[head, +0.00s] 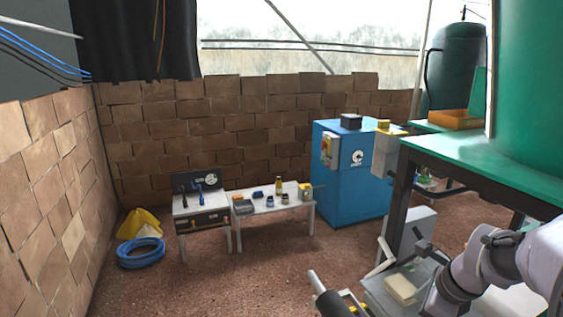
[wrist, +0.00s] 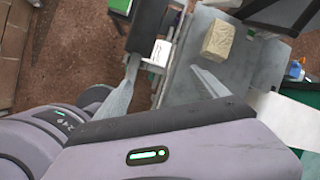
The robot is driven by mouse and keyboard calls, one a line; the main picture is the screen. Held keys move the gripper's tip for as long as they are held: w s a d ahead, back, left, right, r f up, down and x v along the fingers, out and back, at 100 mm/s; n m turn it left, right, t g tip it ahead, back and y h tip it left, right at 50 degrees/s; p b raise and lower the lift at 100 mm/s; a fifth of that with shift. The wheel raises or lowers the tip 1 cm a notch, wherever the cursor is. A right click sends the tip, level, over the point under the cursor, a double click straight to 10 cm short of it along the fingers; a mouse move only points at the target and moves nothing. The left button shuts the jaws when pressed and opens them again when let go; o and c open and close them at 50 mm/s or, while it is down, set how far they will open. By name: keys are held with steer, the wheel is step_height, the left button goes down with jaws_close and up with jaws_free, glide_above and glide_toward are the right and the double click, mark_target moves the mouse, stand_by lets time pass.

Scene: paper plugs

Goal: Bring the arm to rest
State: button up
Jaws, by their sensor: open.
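My arm (head: 500,262) shows at the lower right of the head view, bent over a grey work surface; I cannot make out the fingers there. In the wrist view my gripper (wrist: 165,70) is open, its two pale fingers spread wide with nothing between them. A beige block (wrist: 217,40) lies on the grey surface (wrist: 262,65) beyond the right finger, apart from it. It also shows in the head view (head: 400,289), left of my arm.
A green-topped table (head: 460,155) with a large green tank stands just behind my arm. A blue cabinet (head: 345,190) and small tables (head: 270,204) with tools stand farther back. A blue hose coil (head: 141,254) lies at left. The reddish floor in the middle is clear.

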steer(key=s+a+r+n+b, duration=0.1)
steer(key=s+a+r+n, duration=0.2)
steer(key=s+a+n, duration=0.3)
steer(key=s+a+r+n+b, duration=0.1)
steer(key=s+a+r+n, duration=0.2)
steer(key=s+a+n, duration=0.35)
steer(key=s+a+f+n+t+b, duration=0.1)
steer(key=s+a+f+n, duration=0.1)
steer(key=s+a+n, duration=0.5)
steer(key=shift+s+n+y, duration=0.3)
steer(key=shift+s+n, duration=0.05)
steer(key=shift+n, duration=0.6)
steer(key=shift+a, duration=0.1)
